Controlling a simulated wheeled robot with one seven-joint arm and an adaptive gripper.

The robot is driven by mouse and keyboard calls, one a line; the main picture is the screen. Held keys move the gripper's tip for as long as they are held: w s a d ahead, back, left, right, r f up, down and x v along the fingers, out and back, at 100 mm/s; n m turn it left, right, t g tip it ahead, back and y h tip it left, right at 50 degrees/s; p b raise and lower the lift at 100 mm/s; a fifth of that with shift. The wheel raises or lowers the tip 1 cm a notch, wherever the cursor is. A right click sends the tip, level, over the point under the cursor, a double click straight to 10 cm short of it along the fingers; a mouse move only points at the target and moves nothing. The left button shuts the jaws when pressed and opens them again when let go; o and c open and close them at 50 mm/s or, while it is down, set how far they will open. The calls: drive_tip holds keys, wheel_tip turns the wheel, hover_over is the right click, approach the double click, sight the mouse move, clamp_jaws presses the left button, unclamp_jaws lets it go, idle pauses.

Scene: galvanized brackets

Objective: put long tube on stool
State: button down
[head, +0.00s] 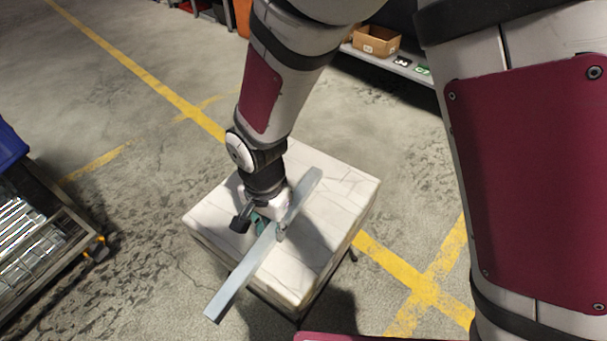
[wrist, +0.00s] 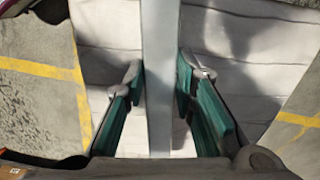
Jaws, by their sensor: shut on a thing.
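The long tube (head: 232,288) is a straight, pale grey-blue metal bar. It lies diagonally across the stool (head: 335,190), which has a square, white, marked top. The tube's near end sticks out past the stool's front-left edge, and its far end is over the top. My gripper (head: 268,228) is over the stool's top, shut on the tube near its middle. In the wrist view the tube (wrist: 160,50) runs upright between the green-padded fingers of my gripper (wrist: 157,78), with the stool's top (wrist: 107,28) behind it. I cannot tell whether the tube touches the top.
A cart (head: 45,245) with shiny metal pieces and a blue bin (head: 10,146) stands at the left. A low shelf (head: 400,65) with a cardboard box (head: 376,40) is at the back. Yellow lines (head: 135,67) cross the grey floor, which is clear around the stool.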

drive_tip(key=w+d, duration=0.2)
drive_tip(key=w, duration=0.1)
drive_tip(key=w+d+b, duration=0.1)
drive_tip(key=w+d, duration=0.1)
drive_tip(key=w, duration=0.2)
drive_tip(key=w+d+f+b, duration=0.1)
drive_tip(key=w+d, duration=0.1)
drive_tip(key=w, duration=0.1)
drive_tip(key=shift+w+d+f, duration=0.1)
drive_tip(key=shift+w+d, duration=0.15)
drive_tip(key=shift+d, duration=0.15)
drive_tip(key=shift+f+b, duration=1)
drive_tip(key=shift+f, duration=0.75)
drive_tip(key=shift+f, duration=0.15)
drive_tip(key=c, duration=1.3)
unclamp_jaws()
wheel_tip(320, 180, up, 12)
drive_tip(key=p, duration=0.4)
